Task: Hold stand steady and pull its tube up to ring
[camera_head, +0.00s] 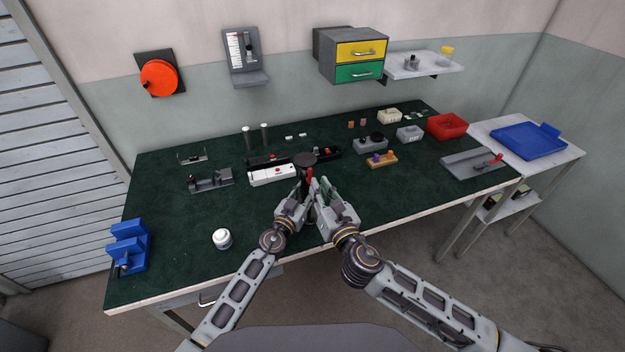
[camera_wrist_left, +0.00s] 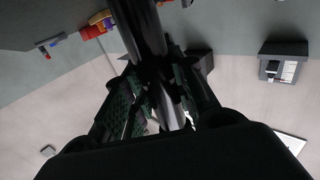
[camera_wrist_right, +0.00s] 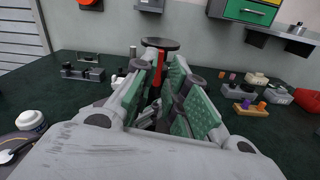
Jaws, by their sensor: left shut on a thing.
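The stand shows in the head view as a dark round top plate (camera_head: 305,159) on a post at the table's front, with a red part (camera_head: 310,175) below the plate. In the right wrist view the black plate (camera_wrist_right: 160,43) sits above a red section. My left gripper (camera_head: 296,194) is shut on the stand; in the left wrist view its grey tube (camera_wrist_left: 143,25) runs between the fingers. My right gripper (camera_head: 323,189) is close beside it; in the right wrist view its green-padded fingers are apart, with the post visible beyond the gap. The grippers hide the lower stand, and I cannot make out a ring.
A white box (camera_head: 272,175) and dark rails lie just behind the stand. A white jar (camera_head: 222,239) and a blue holder (camera_head: 128,250) stand at the left. An orange block (camera_head: 382,160) with pegs and a grey tray (camera_head: 477,163) are to the right. The front right tabletop is clear.

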